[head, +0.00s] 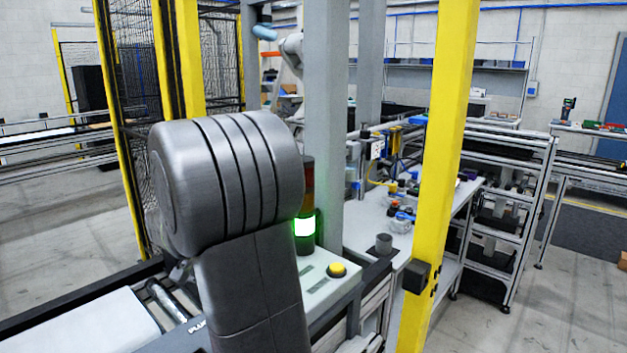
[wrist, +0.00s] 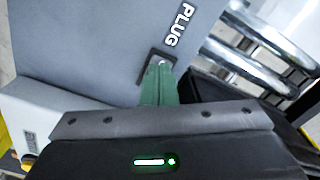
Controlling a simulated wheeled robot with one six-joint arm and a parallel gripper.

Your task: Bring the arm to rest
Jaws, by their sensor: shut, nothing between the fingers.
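My arm's thick grey links (head: 235,190) fill the left middle of the head view, bent at a rounded joint. My gripper (wrist: 159,76) shows in the wrist view as narrow green fingers beyond a dark body with a lit green indicator. The fingers are together with nothing visible between them. They point toward a grey panel (wrist: 95,45) marked "PLUG", close to a small dark plate with a bright round spot; I cannot tell whether they touch it. In the head view the gripper is hidden behind the arm.
A yellow post (head: 440,170) and a grey column (head: 325,110) stand close to the right of my arm. A lit green stack light (head: 305,226) and a yellow button (head: 337,270) are beside it. Metal rollers (wrist: 265,45) lie right of the panel. Open floor shows far left.

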